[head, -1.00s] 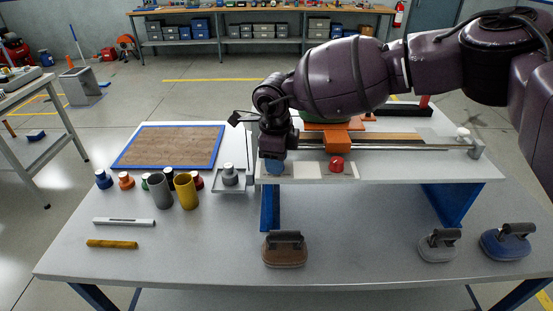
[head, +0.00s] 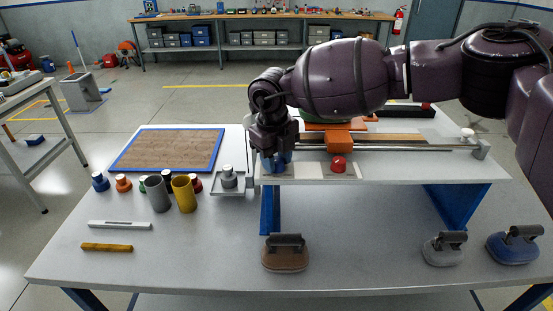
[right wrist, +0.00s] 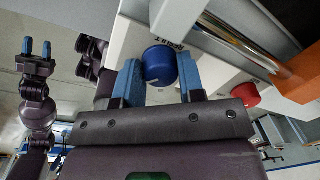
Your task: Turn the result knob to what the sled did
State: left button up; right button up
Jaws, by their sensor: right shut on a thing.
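The result knob (right wrist: 159,65) is blue and round with a pale mark on its face; it sits on a white panel with partly hidden lettering beside it. My right gripper (right wrist: 155,88) has its blue fingers on either side of the knob and is shut on it. In the head view the right gripper (head: 276,162) mostly hides the knob at the panel's left end. The orange sled (head: 340,141) sits on the rail, left of its middle. My left gripper (right wrist: 37,48) shows at the left of the right wrist view, its fingers apart and empty.
A red button (head: 338,164) is right of the knob, with a metal rail (head: 420,146) behind it. A small scale-like tray (head: 229,188), cups and weights stand to the left. Handled blocks (head: 285,257) lie on the front table. My right arm covers the back right.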

jog(key=shift+w+r+m, duration=0.1)
jog(key=shift+m, duration=0.3)
jog(key=o, duration=0.9)
jog(key=shift+o, duration=0.2)
notch_tip(320, 180, up, 11)
jog(key=shift+s+a+b, duration=0.25)
jog(key=shift+a+b, duration=0.1)
jog(key=shift+b, duration=0.1)
